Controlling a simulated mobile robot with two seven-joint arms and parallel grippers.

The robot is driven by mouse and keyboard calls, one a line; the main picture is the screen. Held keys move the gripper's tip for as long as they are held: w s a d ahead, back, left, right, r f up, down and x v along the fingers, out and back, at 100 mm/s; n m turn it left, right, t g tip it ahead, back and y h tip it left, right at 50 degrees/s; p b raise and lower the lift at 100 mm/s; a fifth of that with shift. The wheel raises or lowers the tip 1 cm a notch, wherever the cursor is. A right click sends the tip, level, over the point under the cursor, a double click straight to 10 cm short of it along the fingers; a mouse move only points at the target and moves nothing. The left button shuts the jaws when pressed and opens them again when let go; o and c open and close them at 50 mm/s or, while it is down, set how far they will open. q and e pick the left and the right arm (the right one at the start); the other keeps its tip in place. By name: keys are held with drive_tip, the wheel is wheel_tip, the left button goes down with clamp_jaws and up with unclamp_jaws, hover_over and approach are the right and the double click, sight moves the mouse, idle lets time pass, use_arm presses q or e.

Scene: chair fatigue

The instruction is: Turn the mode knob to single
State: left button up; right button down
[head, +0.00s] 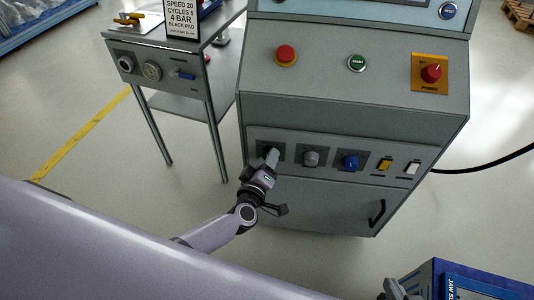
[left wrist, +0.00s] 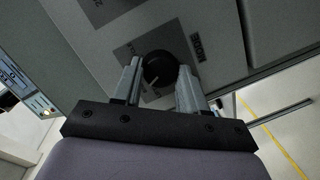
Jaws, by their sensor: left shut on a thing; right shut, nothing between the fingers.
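The mode knob (left wrist: 160,70) is round and black, on a dark square plate on the front of the grey machine. A pale line shows on the lower part of its face in the left wrist view. In the head view my left gripper (head: 270,159) reaches the leftmost control and hides most of the knob.
To the right of the mode knob are a grey knob (head: 311,158), a blue knob (head: 350,162) and two switches. Above are a red button (head: 286,55), a green start button (head: 357,63) and a red switch (head: 432,73). A blue box (head: 430,280) stands at lower right.

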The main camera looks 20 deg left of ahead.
use_arm(q)
drive_tip(key=shift+m+p, duration=0.3)
idle(0.4)
drive_tip(key=o, duration=1)
drive_tip(key=shift+o, duration=0.2)
drive_tip(key=s+r+p, duration=0.1)
drive_tip(key=s+p, duration=0.1)
drive_tip(key=s, duration=0.5)
